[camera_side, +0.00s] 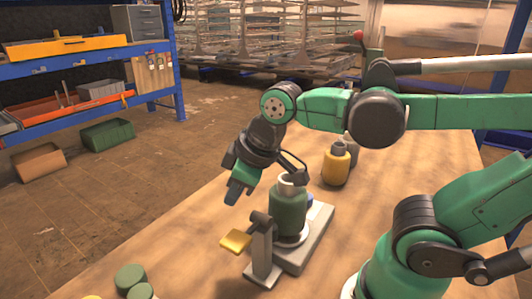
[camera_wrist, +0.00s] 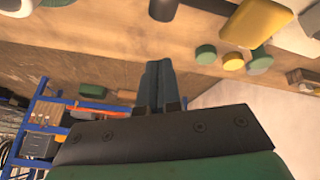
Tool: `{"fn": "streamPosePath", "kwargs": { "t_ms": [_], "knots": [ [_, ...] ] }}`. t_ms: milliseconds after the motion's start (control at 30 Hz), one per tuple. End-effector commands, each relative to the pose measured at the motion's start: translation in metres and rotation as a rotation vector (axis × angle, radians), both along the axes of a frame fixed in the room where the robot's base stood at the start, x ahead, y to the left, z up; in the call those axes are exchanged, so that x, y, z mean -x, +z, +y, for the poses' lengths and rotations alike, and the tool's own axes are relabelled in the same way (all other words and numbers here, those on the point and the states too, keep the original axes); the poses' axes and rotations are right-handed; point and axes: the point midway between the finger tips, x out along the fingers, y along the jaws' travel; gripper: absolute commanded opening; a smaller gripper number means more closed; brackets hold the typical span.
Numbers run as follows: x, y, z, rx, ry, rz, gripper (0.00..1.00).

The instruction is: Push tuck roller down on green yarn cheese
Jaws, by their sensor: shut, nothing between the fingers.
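The green yarn cheese (camera_side: 289,212) stands upright on the grey base of a small fixture (camera_side: 310,246), with a pale core at its top. A grey post (camera_side: 262,252) stands at its front left. A dark cylinder at the post's top (camera_side: 260,220), which looks like the tuck roller's arm, carries a gold pad (camera_side: 236,241) out to the left. My gripper (camera_side: 233,193) is shut and empty, above and left of the cheese, apart from it and from the pad. Its closed fingers (camera_wrist: 158,85) also show in the wrist view. I cannot clearly identify the fixture there.
A yellow cheese (camera_side: 336,165) stands behind the fixture, beside a grey one. Green discs (camera_side: 131,276) lie at the table's front left; green pieces (camera_wrist: 206,54) show in the wrist view. A blue shelf (camera_side: 80,55) stands beyond the table.

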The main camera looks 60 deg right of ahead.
Motion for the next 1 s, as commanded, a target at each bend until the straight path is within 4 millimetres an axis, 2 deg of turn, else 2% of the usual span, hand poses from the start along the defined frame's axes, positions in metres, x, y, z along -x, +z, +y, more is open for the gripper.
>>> {"fn": "streamPosePath", "kwargs": {
  "t_ms": [200, 300, 433, 600, 1000],
  "knots": [
    [0.016, 0.033, 0.040, 0.232, 0.590, 0.210, 0.00],
    [0.026, 0.049, 0.054, 0.316, 0.850, 0.296, 0.00],
    [0.038, 0.064, 0.065, 0.388, 1.106, 0.379, 0.00],
    [0.044, 0.073, 0.070, 0.421, 1.242, 0.425, 0.00],
    [0.045, 0.070, 0.069, 0.422, 1.248, 0.426, 0.00]
  ]
}}
